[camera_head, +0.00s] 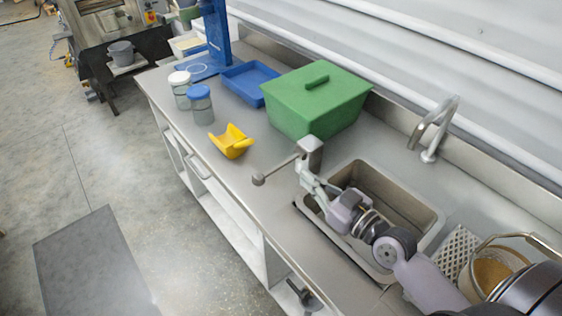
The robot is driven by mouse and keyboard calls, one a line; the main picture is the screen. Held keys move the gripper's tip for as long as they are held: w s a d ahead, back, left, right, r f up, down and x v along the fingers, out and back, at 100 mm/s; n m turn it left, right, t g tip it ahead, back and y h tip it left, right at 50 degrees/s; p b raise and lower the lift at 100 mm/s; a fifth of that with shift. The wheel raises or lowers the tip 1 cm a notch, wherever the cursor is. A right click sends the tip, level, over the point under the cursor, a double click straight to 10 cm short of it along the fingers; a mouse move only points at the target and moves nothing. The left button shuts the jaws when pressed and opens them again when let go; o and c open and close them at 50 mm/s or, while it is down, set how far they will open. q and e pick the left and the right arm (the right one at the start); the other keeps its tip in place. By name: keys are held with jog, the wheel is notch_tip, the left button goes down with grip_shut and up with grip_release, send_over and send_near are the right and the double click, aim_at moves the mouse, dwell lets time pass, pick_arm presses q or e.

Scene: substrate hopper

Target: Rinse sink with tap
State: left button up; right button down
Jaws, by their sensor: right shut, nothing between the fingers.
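The steel sink (425,222) is set into the counter at the right, its basin partly hidden behind my right arm. The curved tap (432,130) stands at the sink's back edge, its spout towards the basin. My right gripper (305,172) reaches over the sink from the lower right. It is shut and empty, with its fingertips at the sink's left edge. A grey post with a block top (311,150) and a lever ending in a knob (259,180) stands right by the fingertips; I cannot tell whether they touch. My left gripper is not in view.
A green lidded bin (315,100), a blue tray (248,82), a yellow scoop (232,141) and two jars (200,105) stand on the counter to the left. A white perforated rack (457,252) and a bucket (493,270) are right of the sink. The floor at left is mostly clear.

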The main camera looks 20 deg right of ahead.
jog(key=p, duration=0.3)
send_over(279, 167)
jog(key=s, duration=0.3)
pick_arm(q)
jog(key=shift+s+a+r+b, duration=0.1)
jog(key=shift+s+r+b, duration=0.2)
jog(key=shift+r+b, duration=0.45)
pick_arm(e)
jog(key=f, duration=0.4)
jog(key=shift+w+a+f, duration=0.1)
jog(key=shift+a+f, duration=0.15)
jog(key=shift+a, duration=0.05)
